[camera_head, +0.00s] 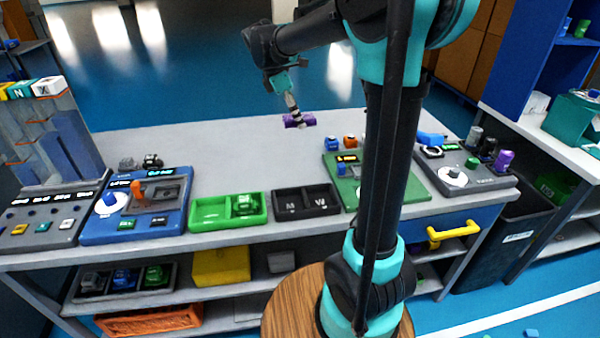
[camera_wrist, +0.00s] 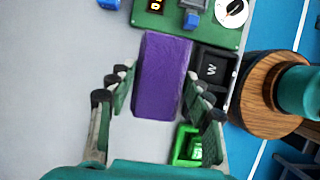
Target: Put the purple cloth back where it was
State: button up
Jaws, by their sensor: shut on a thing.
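The purple cloth (camera_head: 299,120) is a small folded block at my gripper (camera_head: 296,116), over the back middle of the grey bench in the head view. In the wrist view the purple cloth (camera_wrist: 162,75) is a long block between the two fingers of my gripper (camera_wrist: 158,100). The fingers are shut on it, one along each side. The cloth's exact height over the bench is hard to tell.
The grey bench (camera_head: 240,150) is clear around the cloth. Along its front stand a blue station (camera_head: 92,228), a green tray (camera_head: 210,212), a black M/W tray (camera_head: 306,203), a green station (camera_head: 415,180) and a grey station (camera_head: 485,180). A purple item (camera_head: 503,159) stands at the right.

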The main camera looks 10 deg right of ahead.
aim_at(302, 173)
notch_tip(302, 173, down, 19)
jog(key=shift+f, duration=0.1)
dwell(0.4)
jog(key=shift+f, duration=0.1)
jog(key=o, duration=1)
jog(key=v, duration=1.2)
